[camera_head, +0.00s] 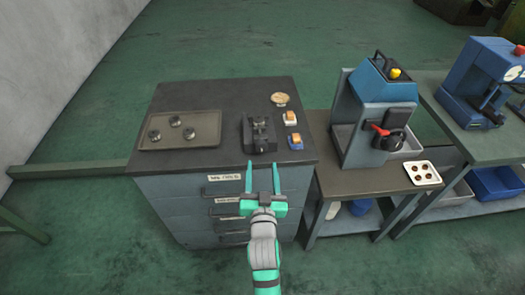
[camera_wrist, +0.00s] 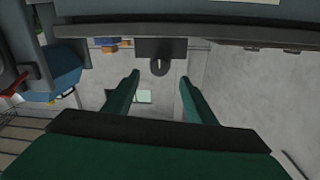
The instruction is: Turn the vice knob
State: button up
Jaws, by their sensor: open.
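The small dark vice (camera_head: 260,133) sits on the dark top of the drawer cabinet, near its front edge. In the wrist view the vice knob (camera_wrist: 160,67) is a small dark rounded shape below a dark block, between the fingertips in the picture. My gripper (camera_head: 263,165) is in front of the cabinet's front edge, just short of the vice. Its two green fingers are spread and empty; they also show in the wrist view (camera_wrist: 158,80). They look apart from the knob. The knob's exact shape is hard to make out.
A blue machine (camera_head: 385,95) stands on the lower table (camera_head: 345,180) at right.

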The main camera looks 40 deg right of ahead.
aim_at(262, 149)
jog(key=x, duration=0.7)
jog(key=shift+w, duration=0.2)
jog(key=shift+w+d, duration=0.2)
jog(key=shift+d, duration=0.1)
jog(key=shift+d, duration=0.1)
jog(key=c, duration=1)
jog(key=shift+c, duration=0.2)
